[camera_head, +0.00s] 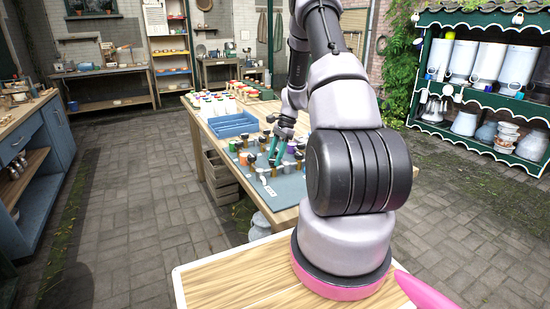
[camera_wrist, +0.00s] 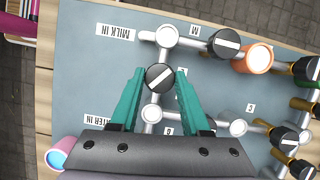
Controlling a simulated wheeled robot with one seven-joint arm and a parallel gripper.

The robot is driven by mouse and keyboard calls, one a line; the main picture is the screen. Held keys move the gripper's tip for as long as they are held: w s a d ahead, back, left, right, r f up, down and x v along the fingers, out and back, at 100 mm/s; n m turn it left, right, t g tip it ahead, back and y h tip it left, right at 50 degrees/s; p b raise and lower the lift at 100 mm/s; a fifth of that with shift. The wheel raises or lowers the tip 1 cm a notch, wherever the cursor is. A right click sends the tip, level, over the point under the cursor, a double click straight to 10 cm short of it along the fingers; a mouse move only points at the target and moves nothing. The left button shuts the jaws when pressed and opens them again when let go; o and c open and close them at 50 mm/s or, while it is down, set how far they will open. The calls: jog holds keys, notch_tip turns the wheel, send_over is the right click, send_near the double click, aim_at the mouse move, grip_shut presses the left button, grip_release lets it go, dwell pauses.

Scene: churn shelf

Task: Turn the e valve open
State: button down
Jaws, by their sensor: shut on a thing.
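A round black valve knob (camera_wrist: 159,77) with a slanting white bar sits on pale pipework above the blue-grey board (camera_wrist: 85,65). My gripper (camera_wrist: 160,72) has its teal fingers on either side of this knob and is shut on it. No letter e is readable beside the knob, so its name cannot be confirmed. In the head view my gripper (camera_head: 275,152) reaches down over the valve board (camera_head: 285,190) on the wooden table; the held knob is too small to tell there.
More black knobs with brass parts (camera_wrist: 290,138) stand at right. A blue tray (camera_head: 233,124) and several white bottles (camera_head: 212,104) are farther back on the table.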

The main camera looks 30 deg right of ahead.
jog(key=n+g, duration=0.1)
jog(key=n, duration=0.2)
jog(key=shift+w+n, duration=0.15)
jog(key=shift+n, duration=0.25)
jog(key=shift+n+g+h, duration=0.7)
jog(key=shift+n+g, duration=0.1)
jog(key=shift+n, duration=1.1)
jog(key=shift+c, duration=1.8)
grip_release()
jog(key=v, duration=1)
jog(key=shift+w+r, duration=0.2)
jog(key=shift+r, duration=0.1)
